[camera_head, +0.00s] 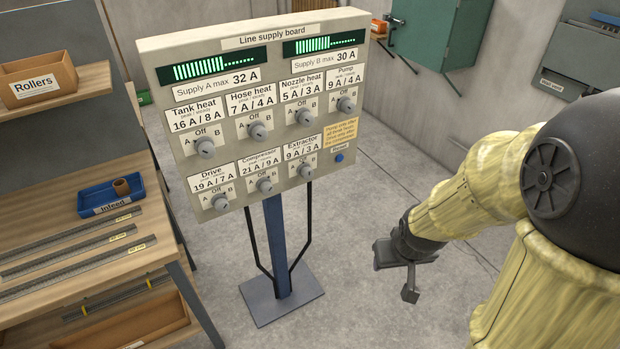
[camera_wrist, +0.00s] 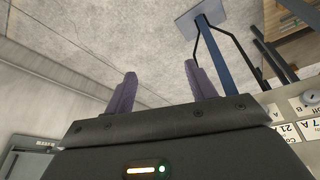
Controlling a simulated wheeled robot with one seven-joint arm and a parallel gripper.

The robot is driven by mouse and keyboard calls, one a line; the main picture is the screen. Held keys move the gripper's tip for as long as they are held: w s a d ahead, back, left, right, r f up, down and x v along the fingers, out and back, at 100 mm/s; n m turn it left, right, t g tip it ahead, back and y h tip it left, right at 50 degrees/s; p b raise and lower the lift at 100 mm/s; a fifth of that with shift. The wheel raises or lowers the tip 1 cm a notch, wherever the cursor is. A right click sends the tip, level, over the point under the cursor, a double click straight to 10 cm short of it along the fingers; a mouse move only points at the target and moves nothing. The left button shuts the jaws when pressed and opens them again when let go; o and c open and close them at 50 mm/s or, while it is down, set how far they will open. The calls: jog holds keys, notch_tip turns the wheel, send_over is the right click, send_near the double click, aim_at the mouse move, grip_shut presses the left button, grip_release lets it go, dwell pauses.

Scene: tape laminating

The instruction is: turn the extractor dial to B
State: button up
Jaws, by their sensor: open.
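The extractor dial (camera_head: 306,171) is a grey knob at the lower right of the line supply board (camera_head: 222,137), under a label reading Extractor 9 A / 3 A. Small A, Off and B marks stand around it; its exact pointing is too small to tell. My gripper (camera_head: 410,280) is to the right of the board and lower than the dial, apart from it. In the wrist view its two fingers (camera_wrist: 160,88) are spread and empty, with the floor beyond them. There the board (camera_wrist: 290,120) shows only partly at the right edge; I cannot make out the extractor dial.
Several other dials sit close by, including Compressor (camera_head: 264,184) and Pump (camera_head: 345,104). A blue button (camera_head: 339,157) is right of the extractor dial. The board stands on a blue post (camera_head: 277,245). A wooden bench with a blue tray (camera_head: 110,197) is at left. Floor between gripper and board is clear.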

aim_at(309, 176)
jog(key=w+a+f+n+t+y+b, duration=0.2)
jog(key=w+a+f+n, duration=0.15)
jog(key=w+f, duration=0.4)
jog(key=w+a+n+t+y+b, duration=0.2)
jog(key=w+a+n+t+y, duration=0.1)
jog(key=w+a+t+y, duration=0.4)
jog(key=w+t, duration=0.2)
jog(key=w, duration=0.2)
jog(key=shift+w+a+r+y+b, duration=0.15)
jog(key=shift+r+y+b, duration=0.2)
jog(key=shift+y+b, duration=0.05)
jog(key=p+x, duration=0.3)
jog(key=x, duration=1.4)
jog(key=shift+w+a+r, duration=0.1)
jog(key=shift+w+r, duration=0.05)
jog(key=shift+w, duration=0.05)
